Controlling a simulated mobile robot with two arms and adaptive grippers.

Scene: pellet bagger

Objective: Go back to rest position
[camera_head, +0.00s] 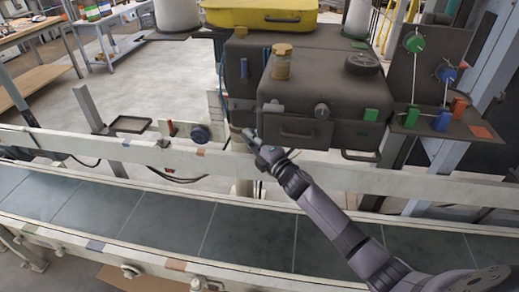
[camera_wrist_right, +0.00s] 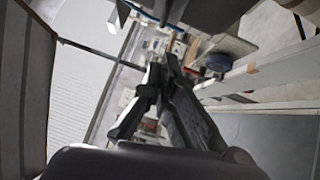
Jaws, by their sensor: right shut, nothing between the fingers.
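My right arm reaches in from the lower right of the head view, over the conveyor. My right gripper (camera_head: 249,136) is at the lower left of the dark bagger machine (camera_head: 310,95), close to its lower corner. In the head view I cannot tell whether it touches the machine. In the right wrist view the two fingers of the right gripper (camera_wrist_right: 160,78) come together with nothing between them. My left gripper is not in the head view.
The conveyor belt (camera_head: 165,216) with pale rails runs across the front. A yellow case (camera_head: 262,14) lies on top behind. Open floor (camera_head: 150,85) shows at the left.

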